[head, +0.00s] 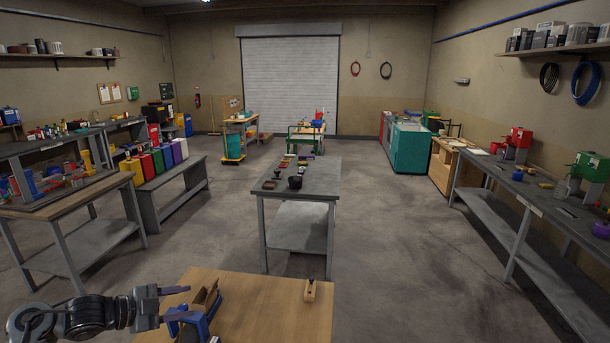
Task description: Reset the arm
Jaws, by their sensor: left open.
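My left arm comes in at the lower left. Its gripper (187,302) points right, with its two dark fingers spread apart and nothing seen between them. It is at the left edge of a wooden bench top (268,310), beside a blue vise (198,325) with brown jaws. The lower finger overlaps the vise in the picture; I cannot tell whether they touch. My right gripper is not in view.
A small wooden block (310,291) with a dark top sits near the bench's back edge. A grey table (322,187) with small items stands beyond it. A long workbench (525,213) runs along the right. Open floor lies between.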

